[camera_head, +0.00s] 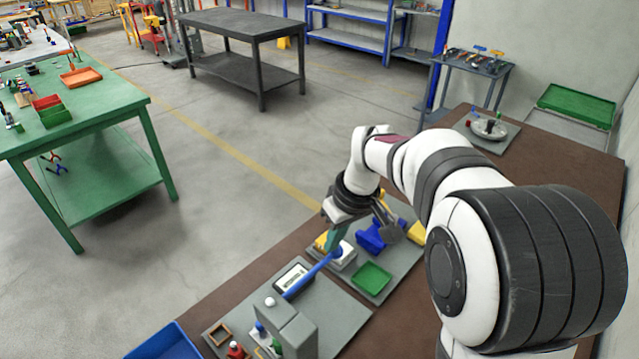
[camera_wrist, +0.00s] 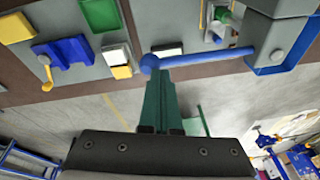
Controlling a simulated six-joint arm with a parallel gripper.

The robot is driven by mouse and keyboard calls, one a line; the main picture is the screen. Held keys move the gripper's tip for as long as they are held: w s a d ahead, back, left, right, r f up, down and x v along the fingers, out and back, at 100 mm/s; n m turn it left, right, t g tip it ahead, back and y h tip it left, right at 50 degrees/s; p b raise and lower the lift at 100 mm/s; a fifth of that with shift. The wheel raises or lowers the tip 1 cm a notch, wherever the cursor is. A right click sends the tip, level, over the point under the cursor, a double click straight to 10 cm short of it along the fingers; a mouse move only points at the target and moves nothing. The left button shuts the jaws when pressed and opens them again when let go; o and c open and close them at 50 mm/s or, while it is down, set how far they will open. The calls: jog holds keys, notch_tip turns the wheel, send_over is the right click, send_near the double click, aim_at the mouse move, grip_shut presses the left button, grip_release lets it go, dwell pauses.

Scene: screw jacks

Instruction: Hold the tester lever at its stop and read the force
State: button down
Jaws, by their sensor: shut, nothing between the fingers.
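The tester's blue lever (camera_head: 308,276) slopes up from beside a grey block (camera_head: 299,336) to a round blue knob (camera_head: 336,252).
A second grey board holds a green tray (camera_head: 371,277), a blue fixture (camera_head: 372,236) and yellow blocks (camera_head: 417,232). Red bottle (camera_head: 236,350) and wooden frame (camera_head: 219,335) stand near the tester. A blue bin (camera_head: 165,343) is at the front left.

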aim_at(340, 250)
jog(key=f, duration=0.1)
jog(key=f+g+y, duration=0.2)
jog(key=shift+w+d+f, duration=0.25)
jog(key=shift+w+d, duration=0.05)
jog(key=shift+f, duration=0.95)
jog(key=shift+s+f, duration=0.1)
dwell(0.5)
jog(key=shift+a, duration=0.1)
jog(key=r, duration=0.5)
jog(key=shift+a, duration=0.3)
jog(key=v, duration=0.9)
jog(key=shift+w+d, duration=0.35)
jog(key=shift+d, duration=0.1)
jog(key=shift+f, duration=0.15)
